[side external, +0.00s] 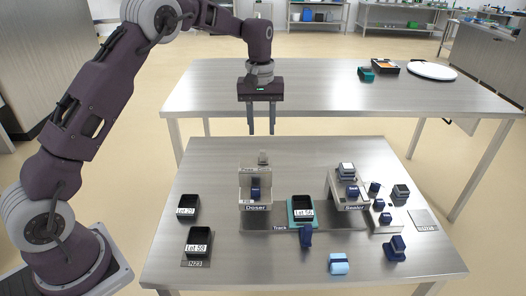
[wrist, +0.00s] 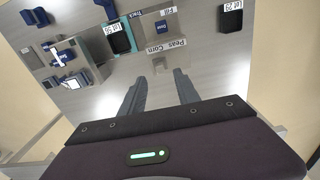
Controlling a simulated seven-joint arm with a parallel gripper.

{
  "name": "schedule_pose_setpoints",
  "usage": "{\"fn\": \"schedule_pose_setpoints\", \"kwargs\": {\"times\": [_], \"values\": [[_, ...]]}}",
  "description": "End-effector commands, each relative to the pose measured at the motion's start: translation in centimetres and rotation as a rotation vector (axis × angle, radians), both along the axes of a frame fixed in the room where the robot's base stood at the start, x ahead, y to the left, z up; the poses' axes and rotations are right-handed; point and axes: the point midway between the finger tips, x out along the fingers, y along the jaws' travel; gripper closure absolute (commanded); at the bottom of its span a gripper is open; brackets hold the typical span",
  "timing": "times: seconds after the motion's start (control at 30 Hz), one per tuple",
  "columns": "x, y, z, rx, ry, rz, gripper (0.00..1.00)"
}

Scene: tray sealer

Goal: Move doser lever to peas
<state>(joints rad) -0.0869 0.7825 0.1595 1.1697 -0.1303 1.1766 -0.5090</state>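The doser (side external: 244,190) is a light grey unit on the near table, labelled Doser at its front. A small grey knob, perhaps its selector lever (side external: 263,157), stands at its back; it also shows in the wrist view (wrist: 160,66), beside the Peas and Corn labels (wrist: 168,47). It looks nearer the Corn side, but I cannot tell its exact setting. A blue handle (side external: 255,189) marked Dose sits on the doser front. My gripper (side external: 261,132) is open and empty, pointing down above and behind the doser, apart from it. Its fingers also show in the wrist view (wrist: 158,84).
Right of the doser, a black tray (side external: 302,207) sits in a teal carrier on the track. The sealer (side external: 346,190) and several blue controls stand farther right. Black trays (side external: 188,206) and (side external: 199,238) stand at left. The back table (side external: 320,90) is mostly clear.

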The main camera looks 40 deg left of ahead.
Motion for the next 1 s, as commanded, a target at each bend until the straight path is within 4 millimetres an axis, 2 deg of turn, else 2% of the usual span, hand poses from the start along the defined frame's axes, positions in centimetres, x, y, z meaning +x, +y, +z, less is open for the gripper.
{"fn": "schedule_pose_setpoints", "kwargs": {"times": [0.03, 0.43, 0.6, 0.8, 1.0], "values": [[0.6, 0.3, -1.4, 0.001, 0.014, 0.015, 0.62], [1.0, 0.5, -8.3, 0.002, 0.026, 0.03, 0.62], [1.0, 0.5, -9.5, 0.003, 0.023, 0.029, 0.62], [1.0, 0.5, -9.5, 0.003, 0.023, 0.029, 0.62], [1.0, 0.5, -9.5, 0.004, 0.023, 0.028, 1.0]]}}
